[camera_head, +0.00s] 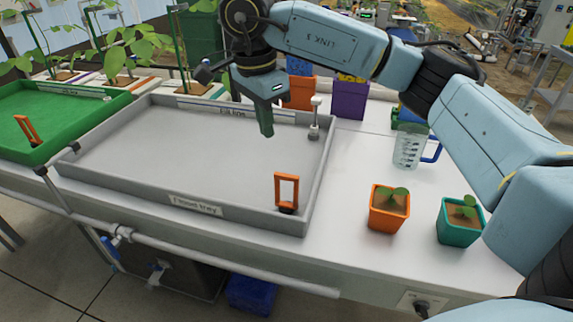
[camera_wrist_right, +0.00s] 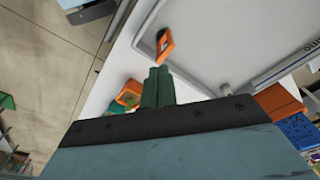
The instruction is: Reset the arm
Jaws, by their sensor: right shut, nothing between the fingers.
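My right gripper (camera_head: 266,130) hangs over the right part of the grey flood tray (camera_head: 120,193). Its dark green fingers point down, are together and hold nothing. They also show shut in the right wrist view (camera_wrist_right: 158,80). An orange handle (camera_head: 286,190) stands upright at the tray's front right corner, and it shows past the fingertips in the right wrist view (camera_wrist_right: 164,44). My right arm comes in from the right and spans above the bench. My left gripper is not in view.
Orange (camera_head: 388,208) and teal (camera_head: 460,220) seedling pots stand at the bench's front right. A clear measuring jug (camera_head: 407,146) with a blue handle stands behind them. A small grey fitting (camera_head: 314,120) rises at the tray's right wall. A green tray (camera_head: 60,112) lies left. The grey tray's floor is clear.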

